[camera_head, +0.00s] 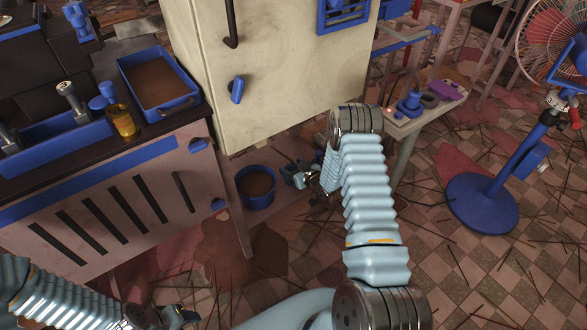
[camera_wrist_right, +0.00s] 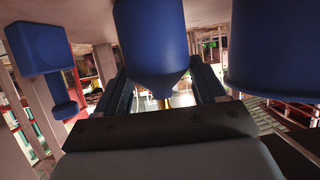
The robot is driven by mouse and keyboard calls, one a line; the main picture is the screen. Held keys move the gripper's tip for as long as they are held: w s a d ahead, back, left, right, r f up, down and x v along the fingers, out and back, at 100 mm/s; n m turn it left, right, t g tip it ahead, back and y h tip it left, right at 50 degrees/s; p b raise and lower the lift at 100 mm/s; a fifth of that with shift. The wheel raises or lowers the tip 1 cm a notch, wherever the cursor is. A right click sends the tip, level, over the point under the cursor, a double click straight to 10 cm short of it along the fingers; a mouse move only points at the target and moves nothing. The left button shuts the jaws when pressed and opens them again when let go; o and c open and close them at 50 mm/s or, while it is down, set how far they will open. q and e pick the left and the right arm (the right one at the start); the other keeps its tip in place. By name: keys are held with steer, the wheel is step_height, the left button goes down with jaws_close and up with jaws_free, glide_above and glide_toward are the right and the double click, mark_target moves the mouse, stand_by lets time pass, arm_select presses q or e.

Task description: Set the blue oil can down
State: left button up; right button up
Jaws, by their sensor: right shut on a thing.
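My right arm reaches down to a low shelf in front of the cream cabinet. In the head view the right gripper (camera_head: 322,181) is small and partly hidden by my arm. A small blue object, seemingly the blue oil can (camera_head: 299,176), shows at its tip. In the right wrist view the can (camera_wrist_right: 152,40) is a blue cylinder tapering to a brass-coloured tip, between the fingers of my shut gripper (camera_wrist_right: 163,88). Whether its base touches the shelf cannot be told. My left gripper (camera_head: 178,317) shows only partly at the bottom edge; its jaws are unclear.
A blue bucket (camera_head: 257,187) with brown contents stands left of the can. The wrist view shows a large blue cylinder (camera_wrist_right: 275,45) close on the right and a blue block (camera_wrist_right: 38,46) on the left. The cream cabinet (camera_head: 275,80) rises above the low space.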

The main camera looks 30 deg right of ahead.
steer(key=shift+f, duration=0.1)
steer(key=shift+f, duration=0.15)
steer(key=o, duration=1.3)
